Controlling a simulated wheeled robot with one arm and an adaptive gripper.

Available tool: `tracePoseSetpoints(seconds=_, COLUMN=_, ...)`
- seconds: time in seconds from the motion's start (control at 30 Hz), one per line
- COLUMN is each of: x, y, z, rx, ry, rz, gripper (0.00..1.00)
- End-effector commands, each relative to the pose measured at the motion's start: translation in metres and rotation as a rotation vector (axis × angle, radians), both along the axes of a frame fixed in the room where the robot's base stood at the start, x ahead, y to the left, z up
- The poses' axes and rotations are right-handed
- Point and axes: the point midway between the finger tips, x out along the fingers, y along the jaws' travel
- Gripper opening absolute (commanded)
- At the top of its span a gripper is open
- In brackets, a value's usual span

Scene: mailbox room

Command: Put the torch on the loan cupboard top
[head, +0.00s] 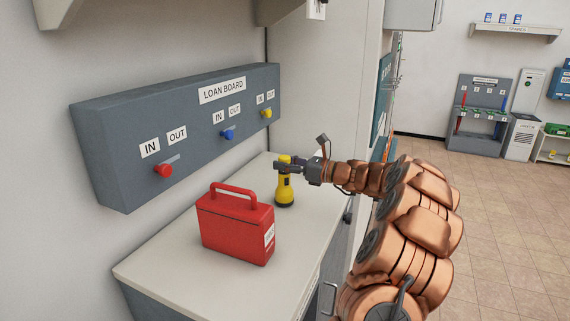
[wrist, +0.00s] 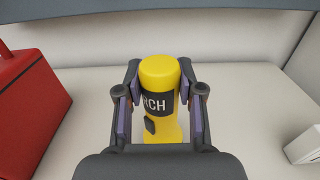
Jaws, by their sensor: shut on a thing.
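The yellow torch (head: 285,190) with a black band stands upright on the pale loan cupboard top (head: 165,265), or very close above it; I cannot tell if its base touches. My gripper (head: 286,167) is shut around the torch's upper body. In the wrist view the torch (wrist: 160,75) sits between the two fingers of my gripper (wrist: 160,105), with part of its dark label showing the letters "RCH". Its lower end is partly hidden by the gripper body.
A red box with a handle (head: 237,225) stands left of the torch. The grey loan board (head: 190,130) with red, blue and yellow levers hangs on the wall behind. A white object (wrist: 304,147) lies right in the wrist view. The front left of the top is clear.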

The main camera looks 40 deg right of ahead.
Motion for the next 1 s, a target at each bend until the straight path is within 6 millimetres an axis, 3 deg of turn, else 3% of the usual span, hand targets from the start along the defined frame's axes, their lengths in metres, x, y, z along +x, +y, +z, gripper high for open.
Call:
tracePoseSetpoints(seconds=0.2, x=0.0, y=0.0, z=-0.003, rx=0.002, ry=-0.001, rz=-0.001, gripper=0.0)
tracePoseSetpoints(seconds=0.23, x=0.0, y=-0.001, z=-0.004, rx=0.001, ry=0.0, rz=-0.001, gripper=0.39)
tracePoseSetpoints(seconds=0.47, x=0.0, y=0.0, z=-0.004, rx=0.001, ry=0.0, rz=-0.001, gripper=0.62)
tracePoseSetpoints(seconds=0.87, x=0.0, y=0.0, z=-0.001, rx=-0.001, ry=0.0, rz=0.0, gripper=0.62)
tracePoseSetpoints(seconds=1.0, x=-0.015, y=-0.011, z=-0.001, rx=0.001, ry=-0.001, rz=-0.005, gripper=0.62)
